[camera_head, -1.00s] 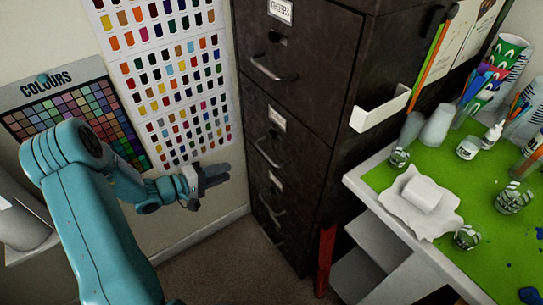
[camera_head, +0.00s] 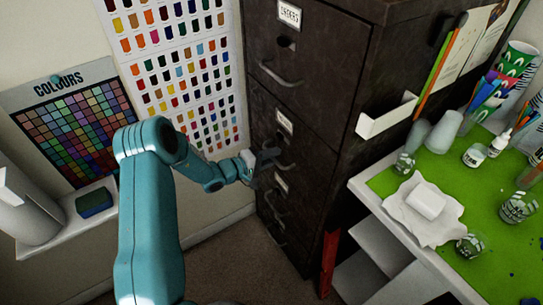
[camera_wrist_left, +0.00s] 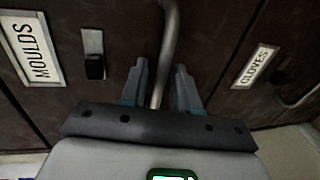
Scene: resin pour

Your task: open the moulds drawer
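The moulds drawer (camera_head: 300,128) is the second one down in the dark filing cabinet, and its front looks flush with the cabinet. In the left wrist view its label (camera_wrist_left: 36,50) reads MOULDS, beside a small black latch (camera_wrist_left: 94,66). My left gripper (camera_head: 270,156) is at the drawer's handle in the head view and partly hides it. In the wrist view the metal handle (camera_wrist_left: 168,40) runs down between the two fingers of the left gripper (camera_wrist_left: 160,85). The fingers stand apart with gaps beside the bar. My right gripper is not in view.
The gloves drawer (camera_wrist_left: 228,95) is below the moulds drawer. A worktable with a green top (camera_head: 470,200) holds cups, jars and a white block, right of the cabinet. A red upright piece (camera_head: 328,262) stands at the cabinet's foot. Floor in front is clear.

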